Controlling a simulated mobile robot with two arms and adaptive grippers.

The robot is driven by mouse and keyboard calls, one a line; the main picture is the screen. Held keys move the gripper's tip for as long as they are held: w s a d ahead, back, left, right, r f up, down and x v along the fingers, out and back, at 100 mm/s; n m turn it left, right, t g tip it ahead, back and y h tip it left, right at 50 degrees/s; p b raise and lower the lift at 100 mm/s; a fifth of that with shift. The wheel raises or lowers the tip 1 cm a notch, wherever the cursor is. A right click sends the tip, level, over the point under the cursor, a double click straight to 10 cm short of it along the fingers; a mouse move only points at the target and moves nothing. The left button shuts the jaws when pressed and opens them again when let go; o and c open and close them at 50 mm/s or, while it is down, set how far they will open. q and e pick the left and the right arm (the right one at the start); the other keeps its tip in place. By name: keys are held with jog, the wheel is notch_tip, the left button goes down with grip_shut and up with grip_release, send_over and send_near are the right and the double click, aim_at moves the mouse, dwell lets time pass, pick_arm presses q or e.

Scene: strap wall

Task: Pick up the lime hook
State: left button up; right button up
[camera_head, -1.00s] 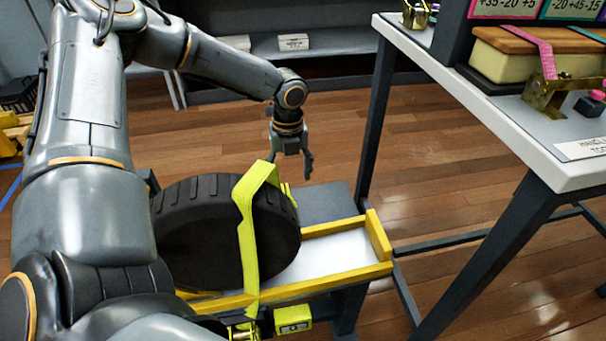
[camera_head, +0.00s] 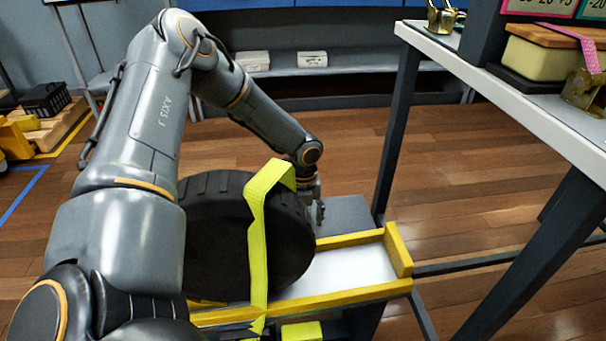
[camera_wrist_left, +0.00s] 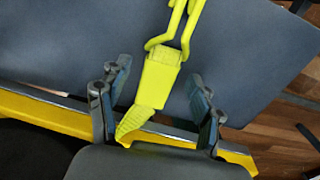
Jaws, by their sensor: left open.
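The lime hook (camera_wrist_left: 160,72) shows in the left wrist view, with two wire-like prongs running up out of the top edge. A lime strap end hangs from its lower side. My left gripper (camera_wrist_left: 155,108) is open, with one finger on each side of the hook's lower end and strap; I cannot tell whether they touch. In the head view the left gripper (camera_head: 316,205) is low behind the right side of a black tire (camera_head: 215,245), partly hidden by it. A lime strap (camera_head: 257,245) runs over the tire. The hook is hidden there. My right gripper is out of view.
The tire sits in a yellow-edged tray (camera_head: 360,272). A grey plate (camera_head: 345,214) lies behind the tray. A white-topped table (camera_head: 490,85) with dark legs stands at the right. Open wooden floor (camera_head: 460,190) lies between them and a back shelf (camera_head: 370,68).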

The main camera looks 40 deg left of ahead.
pick_arm(q)
jog(key=shift+f, duration=0.3)
jog(key=shift+r, duration=0.1)
jog(key=c, duration=1.3)
